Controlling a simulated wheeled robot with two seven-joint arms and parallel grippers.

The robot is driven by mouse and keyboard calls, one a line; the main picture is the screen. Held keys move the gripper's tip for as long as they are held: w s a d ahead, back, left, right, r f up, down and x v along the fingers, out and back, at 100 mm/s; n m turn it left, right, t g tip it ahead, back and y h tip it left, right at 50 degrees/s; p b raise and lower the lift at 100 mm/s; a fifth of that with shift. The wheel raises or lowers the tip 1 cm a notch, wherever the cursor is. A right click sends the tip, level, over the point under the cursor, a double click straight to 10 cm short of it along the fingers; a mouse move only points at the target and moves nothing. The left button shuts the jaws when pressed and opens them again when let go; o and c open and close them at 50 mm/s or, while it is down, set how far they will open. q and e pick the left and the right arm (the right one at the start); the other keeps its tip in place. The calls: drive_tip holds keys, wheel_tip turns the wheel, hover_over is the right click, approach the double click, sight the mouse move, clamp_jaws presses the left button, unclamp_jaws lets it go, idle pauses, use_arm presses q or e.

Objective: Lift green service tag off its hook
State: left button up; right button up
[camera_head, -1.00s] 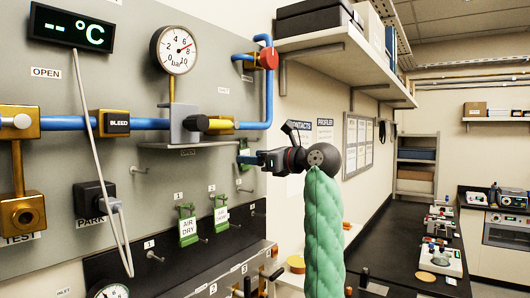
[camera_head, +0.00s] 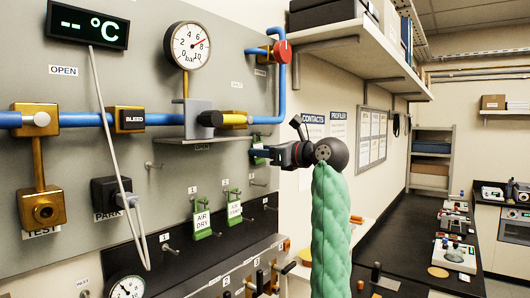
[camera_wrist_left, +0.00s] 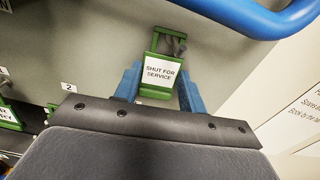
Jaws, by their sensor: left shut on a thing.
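The green service tag (camera_wrist_left: 155,90), with a white label reading "SHUT FOR SERVICE", is at the upper middle of the left wrist view. A grey hook peg (camera_wrist_left: 178,44) shows at its upper frame; I cannot tell exactly how they touch. My left gripper (camera_wrist_left: 160,92) has its blue fingers on both sides of the tag's lower part and is shut on it. In the head view, my left gripper (camera_head: 262,153) is at the grey panel, and only a sliver of the tag (camera_head: 257,158) shows behind it. My right gripper is not in view.
Two green "AIR DRY" tags (camera_head: 202,224) (camera_head: 234,210) hang on the panel lower left of the gripper. A blue pipe (camera_head: 282,92) with a red knob is above. A shelf (camera_head: 335,45) overhangs on the right. Bare pegs stick out of the panel.

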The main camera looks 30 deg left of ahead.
use_arm(q)
clamp_jaws()
drive_tip(key=shift+w+d+r, duration=0.1)
drive_tip(key=shift+d+r, duration=0.25)
drive_tip(key=shift+d, duration=0.35)
drive_tip(key=shift+d+r, duration=0.15)
drive_tip(key=shift+d, duration=0.1)
drive_tip(key=shift+d, duration=0.1)
